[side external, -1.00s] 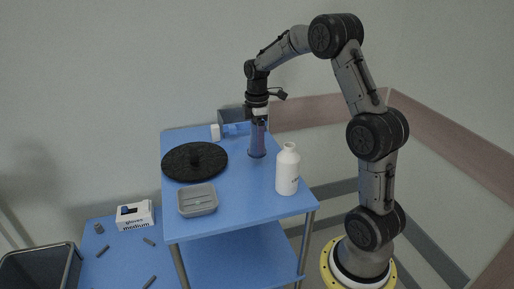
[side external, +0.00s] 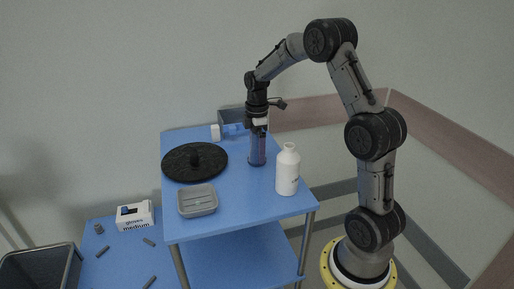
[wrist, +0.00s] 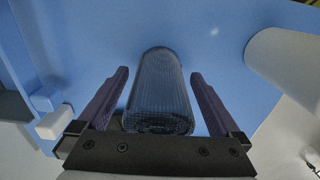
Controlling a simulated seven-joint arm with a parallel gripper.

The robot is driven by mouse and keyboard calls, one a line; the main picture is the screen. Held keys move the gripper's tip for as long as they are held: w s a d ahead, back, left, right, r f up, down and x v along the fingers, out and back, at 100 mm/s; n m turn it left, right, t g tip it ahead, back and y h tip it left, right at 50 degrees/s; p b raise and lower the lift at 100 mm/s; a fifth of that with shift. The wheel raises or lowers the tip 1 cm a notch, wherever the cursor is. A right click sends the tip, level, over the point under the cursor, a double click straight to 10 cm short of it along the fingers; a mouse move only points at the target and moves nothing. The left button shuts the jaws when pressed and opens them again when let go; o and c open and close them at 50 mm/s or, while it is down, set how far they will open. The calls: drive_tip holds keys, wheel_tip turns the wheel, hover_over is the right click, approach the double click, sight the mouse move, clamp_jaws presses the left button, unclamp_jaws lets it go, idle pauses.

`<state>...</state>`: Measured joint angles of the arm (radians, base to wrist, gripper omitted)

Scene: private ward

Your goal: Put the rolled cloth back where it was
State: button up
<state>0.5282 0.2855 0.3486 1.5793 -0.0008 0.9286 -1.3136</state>
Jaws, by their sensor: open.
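The rolled cloth (side external: 257,152) is a dark blue ribbed cylinder. It stands upright on the blue cart top (side external: 238,195), between the black turntable and the white bottle. In the wrist view the cloth (wrist: 160,92) lies between the two purple fingers, with a gap on each side. My gripper (wrist: 158,75) is open around it. In the side view my gripper (side external: 258,132) points straight down over the cloth's upper part. The fingers are hard to make out there.
A white bottle (side external: 288,172) stands close on the right. A black round turntable (side external: 180,164) and a grey dish (side external: 197,201) are on the left. A grey bin (side external: 231,117) and a small white block (side external: 215,132) are behind. A glove box (side external: 135,215) sits on the lower table.

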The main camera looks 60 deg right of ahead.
drive_tip(key=shift+r, duration=0.1)
wheel_tip(320, 180, up, 11)
drive_tip(key=shift+a+r, duration=0.1)
drive_tip(key=shift+r, duration=0.5)
drive_tip(key=s+a+r+m+t, duration=0.2)
drive_tip(key=s+a+m, duration=0.1)
drive_tip(key=s+a, duration=0.5)
drive_tip(key=s+a+r+m+t, duration=0.25)
drive_tip(key=s+a, duration=0.35)
drive_tip(key=a, duration=0.4)
drive_tip(key=s+a+f+m+t, duration=0.1)
drive_tip(key=s+a+f+m, duration=0.2)
drive_tip(key=s, duration=0.4)
drive_tip(key=shift+a+f, duration=0.25)
drive_tip(key=shift+a, duration=0.1)
drive_tip(key=shift+m, duration=0.25)
